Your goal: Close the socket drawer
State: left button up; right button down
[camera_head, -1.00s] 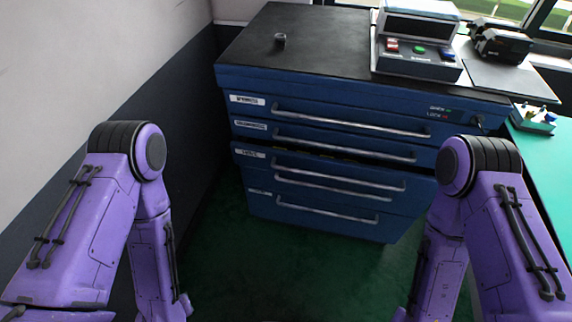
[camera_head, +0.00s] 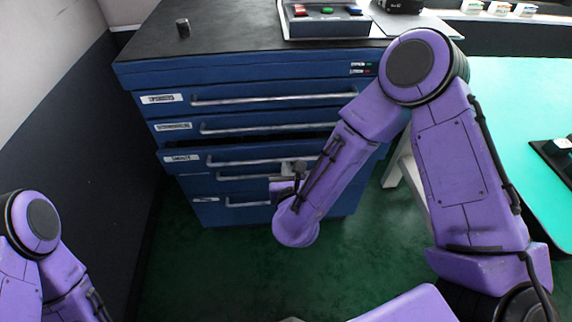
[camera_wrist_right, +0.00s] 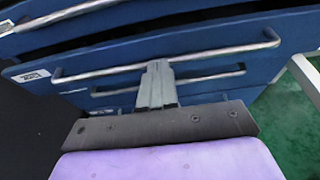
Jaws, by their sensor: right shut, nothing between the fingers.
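The pulled-out drawer (camera_head: 192,168) is the third one down in the blue cabinet. It sticks out a little past the drawers above, with a dark gap over its front. Its label is too blurred to read. My right gripper (camera_head: 293,166) is in front of this drawer, near its silver bar handle (camera_head: 235,162). In the right wrist view, the gripper's fingers (camera_wrist_right: 157,72) are shut and empty, with their tips at the middle of the handle (camera_wrist_right: 100,72). I cannot tell whether they touch it. My left gripper is out of view; only its arm shows.
A wall (camera_head: 75,110) stands close on the left. A green-topped table (camera_head: 510,100) is on the right. Green floor (camera_head: 200,265) lies open before the cabinet.

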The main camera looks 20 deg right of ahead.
aim_at(283, 142)
jog(key=x, duration=0.9)
jog(key=shift+s, duration=0.1)
jog(key=x, duration=0.2)
jog(key=b+x, duration=0.1)
jog(key=shift+w+d+r, duration=0.2)
jog(key=shift+w+r, duration=0.05)
jog(key=shift+w, duration=0.25)
jog(key=shift+w+r, duration=0.2)
jog(key=shift+r, duration=0.2)
